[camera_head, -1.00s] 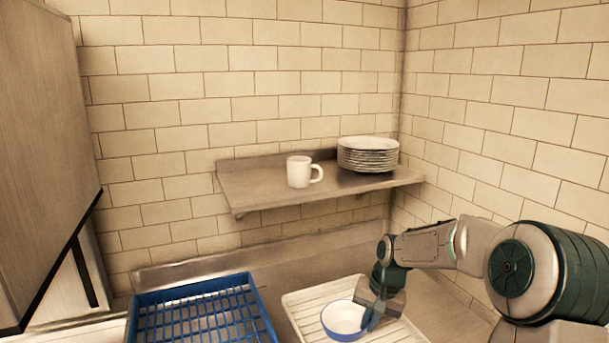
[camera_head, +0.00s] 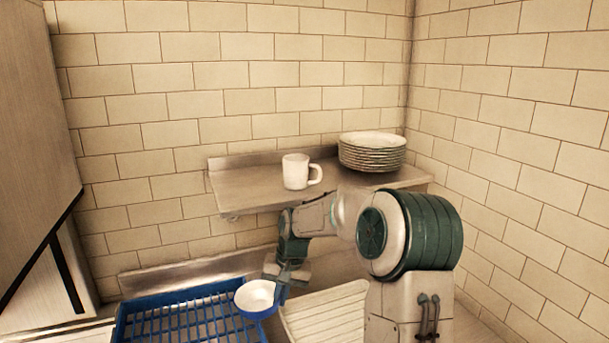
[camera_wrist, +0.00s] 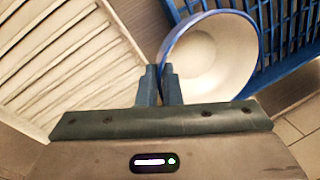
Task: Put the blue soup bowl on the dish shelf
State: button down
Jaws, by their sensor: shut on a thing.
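The blue soup bowl (camera_head: 256,297), white inside with a blue outside, is held at its right rim by my gripper (camera_head: 281,288). It is about upright and appears raised over the gap between the blue rack and the ribbed drainboard. In the wrist view the bowl (camera_wrist: 212,58) sits just beyond my fingertips (camera_wrist: 162,72), which are shut on its near rim. The dish shelf (camera_head: 240,187) is a metal wall shelf above and behind the bowl. Its left part is bare.
A white mug (camera_head: 296,172) stands mid-shelf, and a stack of plates (camera_head: 372,152) stands at its right end. The blue rack (camera_head: 180,318) is below left, the ribbed drainboard (camera_head: 325,312) below right. A tall panel (camera_head: 35,130) stands at far left.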

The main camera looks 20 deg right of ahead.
jog(key=s+d+r+m+t, duration=0.1)
jog(key=d+r+m, duration=0.3)
jog(key=d, duration=0.6)
jog(key=s+d+r+m, duration=0.1)
jog(key=d+r, duration=0.6)
jog(key=d, duration=0.2)
jog(key=s+d+r+m+h+b, duration=0.1)
jog(key=s+d+r+m, duration=0.5)
jog(key=d+r, duration=0.55)
jog(key=w+a+r+m+t+p, duration=0.1)
jog(key=a+r+p, duration=0.2)
jog(key=a+r, duration=0.75)
jog(key=w+a+r+p, duration=0.25)
jog(key=a+r, duration=0.45)
jog(key=a, duration=0.7)
jog(key=shift+h, duration=0.4)
jog(key=shift+w+a+f+p, duration=0.45)
jog(key=shift+w+a+f, duration=0.9)
jog(key=shift+f, duration=0.5)
jog(key=shift+w+a+f+p, duration=0.4)
jog(key=shift+w+a+f, duration=0.65)
jog(key=shift+a+f, duration=0.7)
jog(key=shift+w+a+f+p, duration=0.45)
jog(key=shift+w+a+f, duration=0.8)
jog(key=shift+f, duration=0.75)
